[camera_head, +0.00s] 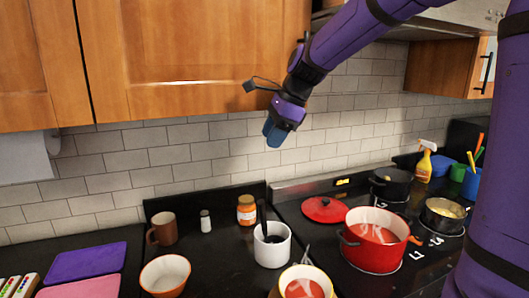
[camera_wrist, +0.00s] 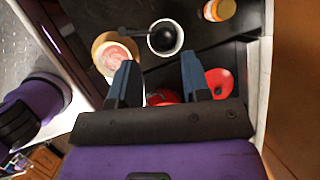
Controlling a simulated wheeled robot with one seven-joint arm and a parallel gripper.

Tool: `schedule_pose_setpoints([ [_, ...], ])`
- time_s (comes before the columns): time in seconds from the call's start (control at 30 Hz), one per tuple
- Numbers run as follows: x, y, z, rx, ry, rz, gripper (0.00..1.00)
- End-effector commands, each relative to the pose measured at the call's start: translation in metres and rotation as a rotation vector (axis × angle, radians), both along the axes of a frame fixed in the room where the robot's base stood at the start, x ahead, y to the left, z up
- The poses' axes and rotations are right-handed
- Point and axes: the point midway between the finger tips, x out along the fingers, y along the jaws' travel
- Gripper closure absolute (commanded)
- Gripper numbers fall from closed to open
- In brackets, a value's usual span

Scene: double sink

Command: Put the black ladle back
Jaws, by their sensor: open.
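The black ladle (camera_head: 263,215) stands in a white round container (camera_head: 272,254) on the dark counter, its handle rising above the rim. In the wrist view the ladle (camera_wrist: 168,37) shows its round black bowl end inside the white container (camera_wrist: 179,48), with the handle pointing left over the rim. My gripper (camera_head: 274,132) is high above the counter in front of the tiled wall, well apart from the ladle. In the wrist view my gripper (camera_wrist: 155,68) has its two blue-tipped fingers spread, with nothing between them.
A yellow-rimmed bowl (camera_head: 288,277) stands close in front of the container. A spice jar (camera_head: 246,210), shaker (camera_head: 206,222), brown mug (camera_head: 163,229) and orange bowl (camera_head: 165,274) are to its left. A red pot (camera_head: 374,252) is on the stove; wooden cabinets (camera_head: 190,55) hang above.

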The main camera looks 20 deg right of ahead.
Motion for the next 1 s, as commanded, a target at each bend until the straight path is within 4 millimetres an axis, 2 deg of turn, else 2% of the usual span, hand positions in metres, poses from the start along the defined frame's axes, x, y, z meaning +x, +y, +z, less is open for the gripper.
schedule_pose_setpoints([
  [0.1,-0.005,-0.009,0.022,0.0,-0.005,-0.002,0.57],
  [0.3,-0.011,-0.017,0.044,0.0,-0.002,0.0,0.57],
  [0.57,-0.015,-0.02,0.051,-0.005,-0.004,0.008,0.57],
  [0.67,-0.026,-0.02,0.052,-0.032,-0.03,0.056,0.57],
  [0.77,-0.051,-0.02,0.053,-0.099,-0.088,0.172,0.57],
  [1.0,-0.143,-0.024,0.043,-0.372,-0.285,0.648,0.57],
])
